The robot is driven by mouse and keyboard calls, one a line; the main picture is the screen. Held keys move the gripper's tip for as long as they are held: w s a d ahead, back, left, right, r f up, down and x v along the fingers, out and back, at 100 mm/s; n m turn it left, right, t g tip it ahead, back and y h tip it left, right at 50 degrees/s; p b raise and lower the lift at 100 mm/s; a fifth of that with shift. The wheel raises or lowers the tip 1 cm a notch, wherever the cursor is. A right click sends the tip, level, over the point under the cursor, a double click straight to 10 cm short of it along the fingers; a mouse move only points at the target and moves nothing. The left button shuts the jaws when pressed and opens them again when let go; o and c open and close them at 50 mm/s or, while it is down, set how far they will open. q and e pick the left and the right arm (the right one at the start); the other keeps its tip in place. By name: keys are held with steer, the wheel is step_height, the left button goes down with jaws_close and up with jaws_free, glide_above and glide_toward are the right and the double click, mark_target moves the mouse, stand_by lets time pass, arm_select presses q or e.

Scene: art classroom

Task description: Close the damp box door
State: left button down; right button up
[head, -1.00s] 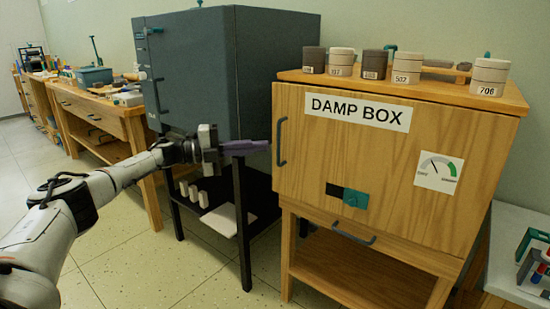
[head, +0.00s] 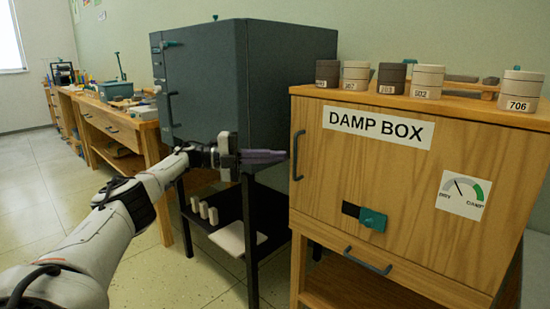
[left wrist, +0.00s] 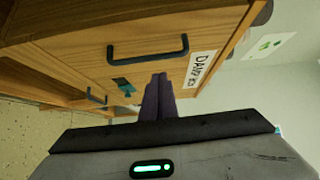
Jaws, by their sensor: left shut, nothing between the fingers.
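The damp box (head: 425,190) is a wooden cabinet with a "DAMP BOX" label on its front door. The door looks flush with the cabinet front in the head view. A dark vertical handle (head: 297,156) is at the door's left edge; it also shows in the left wrist view (left wrist: 148,50). A teal latch (head: 373,220) sits beside a dark slot low on the door. My left gripper (head: 284,156) is shut and empty, its purple fingers pointing at the door's left edge near the handle. In the left wrist view its fingers (left wrist: 158,85) overlap the door face; contact is unclear. My right gripper is out of view.
A dark grey cabinet (head: 205,85) on a black stand (head: 249,240) is just left of the damp box. Several lidded jars stand on the damp box top. A drawer handle (head: 367,261) is below the door. Tiled floor (head: 60,190) at left is open.

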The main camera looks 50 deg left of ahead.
arm_select(q)
steer(key=b+v, duration=0.4)
steer(key=v, duration=0.3)
steer(key=shift+s, duration=0.2)
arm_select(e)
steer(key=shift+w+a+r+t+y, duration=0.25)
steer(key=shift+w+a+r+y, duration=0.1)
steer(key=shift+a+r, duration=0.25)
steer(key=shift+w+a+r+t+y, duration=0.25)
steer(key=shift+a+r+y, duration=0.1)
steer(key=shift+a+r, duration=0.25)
arm_select(q)
steer(key=shift+a, duration=0.2)
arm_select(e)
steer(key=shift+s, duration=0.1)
